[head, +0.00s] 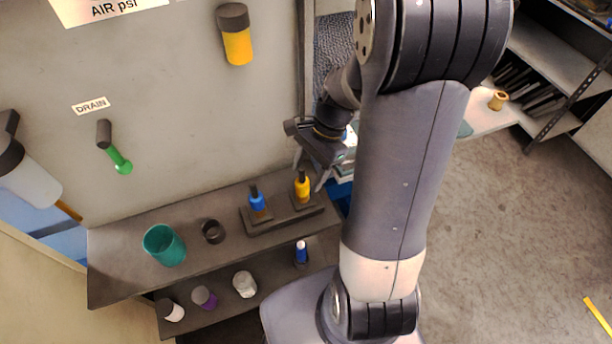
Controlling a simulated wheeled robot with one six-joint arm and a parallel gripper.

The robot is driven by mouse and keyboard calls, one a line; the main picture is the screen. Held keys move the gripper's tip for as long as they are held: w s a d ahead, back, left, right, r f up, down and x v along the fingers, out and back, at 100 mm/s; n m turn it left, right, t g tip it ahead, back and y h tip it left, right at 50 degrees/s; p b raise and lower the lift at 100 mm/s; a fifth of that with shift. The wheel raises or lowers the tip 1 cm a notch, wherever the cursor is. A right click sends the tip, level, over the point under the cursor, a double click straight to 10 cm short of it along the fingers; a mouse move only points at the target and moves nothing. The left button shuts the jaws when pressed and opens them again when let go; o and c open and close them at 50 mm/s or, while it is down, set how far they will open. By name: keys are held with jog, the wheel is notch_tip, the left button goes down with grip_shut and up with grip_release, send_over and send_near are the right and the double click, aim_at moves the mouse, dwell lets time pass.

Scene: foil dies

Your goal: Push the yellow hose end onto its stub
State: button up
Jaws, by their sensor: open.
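The yellow hose end (302,188), a small yellow piece with a dark top, stands upright at the right end of a dark rack (285,220) on the bench. A brownish part shows under it; I cannot tell whether that is its stub or how far the yellow piece is seated. My gripper (308,177) is open, pointing down just above and around the yellow piece, with one finger to its left and one to its right. I cannot tell if either finger touches it. A similar blue piece (257,201) stands to its left on the rack.
A teal cup (164,246) and a dark ring (213,231) stand left on the bench (118,268). The lower shelf holds several small containers. The wall panel behind carries a yellow-bowled fitting (237,46) and a green drain fitting (119,161).

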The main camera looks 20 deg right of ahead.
jog(key=v, duration=0.8)
jog(key=shift+r, duration=0.15)
jog(key=x, duration=1)
jog(key=shift+s+a+f, duration=0.1)
jog(key=shift+f, duration=0.3)
